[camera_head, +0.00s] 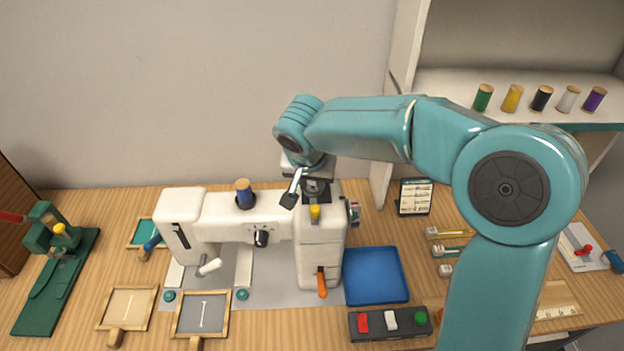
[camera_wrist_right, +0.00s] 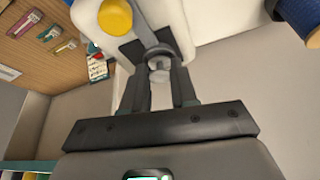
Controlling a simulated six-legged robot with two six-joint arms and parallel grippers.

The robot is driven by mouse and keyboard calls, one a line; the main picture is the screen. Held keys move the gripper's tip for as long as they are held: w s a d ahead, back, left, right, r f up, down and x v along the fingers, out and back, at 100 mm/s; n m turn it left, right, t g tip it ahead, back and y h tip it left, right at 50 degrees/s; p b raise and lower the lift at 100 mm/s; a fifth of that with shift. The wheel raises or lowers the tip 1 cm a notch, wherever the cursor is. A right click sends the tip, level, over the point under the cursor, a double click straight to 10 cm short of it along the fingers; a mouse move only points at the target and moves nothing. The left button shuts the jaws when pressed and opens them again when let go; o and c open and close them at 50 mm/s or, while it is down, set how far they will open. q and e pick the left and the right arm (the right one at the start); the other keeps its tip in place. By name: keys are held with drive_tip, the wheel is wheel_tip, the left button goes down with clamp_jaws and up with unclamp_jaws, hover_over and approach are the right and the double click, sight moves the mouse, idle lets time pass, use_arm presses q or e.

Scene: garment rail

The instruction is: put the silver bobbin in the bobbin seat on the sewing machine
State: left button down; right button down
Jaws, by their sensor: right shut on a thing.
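The white sewing machine (camera_head: 270,218) stands on the table, with a blue thread spool (camera_head: 245,192) on top. My right gripper (camera_head: 312,182) points down over the top of its right-hand column. In the right wrist view, the gripper (camera_wrist_right: 159,68) is shut on a small silver piece, the bobbin (camera_wrist_right: 158,64), between its dark fingertips. The fingertips are close to a dark plate (camera_wrist_right: 131,51) on the machine top, beside a yellow knob (camera_wrist_right: 115,17). The bobbin seat is mostly hidden by the gripper, and I cannot tell whether the bobbin touches it. My left gripper is out of view.
A blue tray (camera_head: 374,276) lies right of the machine, with a dark switch box (camera_head: 390,323) in front. Several thread spools stand on a shelf (camera_head: 465,82) at the upper right. A green press (camera_head: 55,270) and wooden frames (camera_head: 127,306) are at the left.

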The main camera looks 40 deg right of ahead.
drive_tip(key=c, duration=0.9)
unclamp_jaws()
drive_tip(key=shift+r, duration=0.1)
drive_tip(key=shift+r+p, duration=0.3)
drive_tip(key=shift+p, duration=0.15)
drive_tip(key=shift+r+p, duration=0.5)
drive_tip(key=shift+p, duration=0.15)
drive_tip(key=b+v, duration=0.1)
drive_tip(key=v, duration=1)
drive_tip(key=shift+s+a+r, duration=0.15)
drive_tip(key=shift+s+r, duration=0.05)
drive_tip(key=shift+w, duration=0.1)
